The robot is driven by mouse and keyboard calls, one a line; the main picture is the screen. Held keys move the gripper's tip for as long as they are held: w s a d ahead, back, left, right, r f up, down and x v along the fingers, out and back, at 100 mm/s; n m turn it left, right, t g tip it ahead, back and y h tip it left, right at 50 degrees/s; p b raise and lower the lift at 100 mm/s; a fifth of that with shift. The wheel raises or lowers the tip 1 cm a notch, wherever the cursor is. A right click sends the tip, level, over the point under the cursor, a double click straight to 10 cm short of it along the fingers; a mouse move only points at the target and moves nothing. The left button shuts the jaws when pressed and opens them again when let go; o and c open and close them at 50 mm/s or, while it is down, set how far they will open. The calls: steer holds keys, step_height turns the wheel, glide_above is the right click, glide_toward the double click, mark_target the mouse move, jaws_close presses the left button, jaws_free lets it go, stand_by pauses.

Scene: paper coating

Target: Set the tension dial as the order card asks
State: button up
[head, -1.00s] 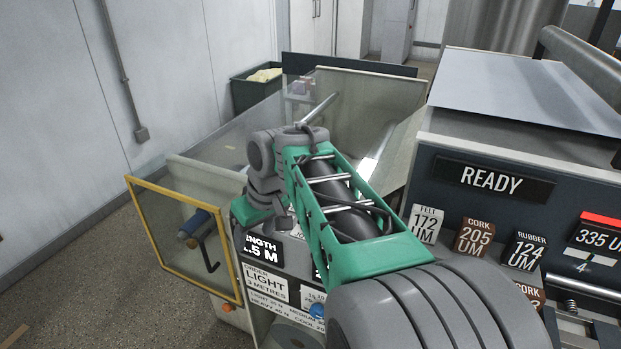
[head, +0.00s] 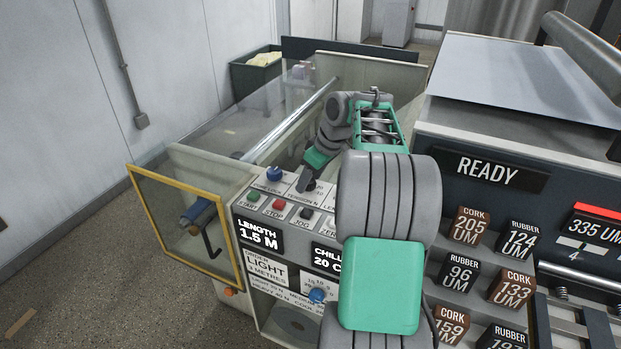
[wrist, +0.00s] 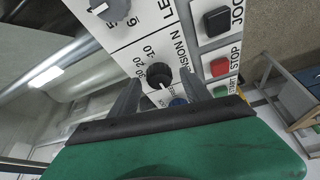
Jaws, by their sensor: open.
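The tension dial is a black knob (wrist: 158,75) with a white pointer mark, beside the printed 10, 20 and 30 in the wrist view. The mark faces the lower right, away from those numbers. My gripper (wrist: 162,88) is open, its two fingers on either side of the dial; I cannot tell whether they touch it. The order card (head: 265,272) on the panel front reads LIGHT, 3 METRES. A smaller card (head: 270,293) below lists settings, too small to read fully.
A blue knob (head: 274,174), green START button (head: 252,196), red STOP button (head: 279,205) and black JOG button (head: 306,212) sit close around the dial. A yellow-framed clear guard (head: 185,225) stands at left. Labelled blocks (head: 470,225) fill the right shelf.

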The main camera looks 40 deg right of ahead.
steer(key=shift+c, duration=0.4)
jaws_close()
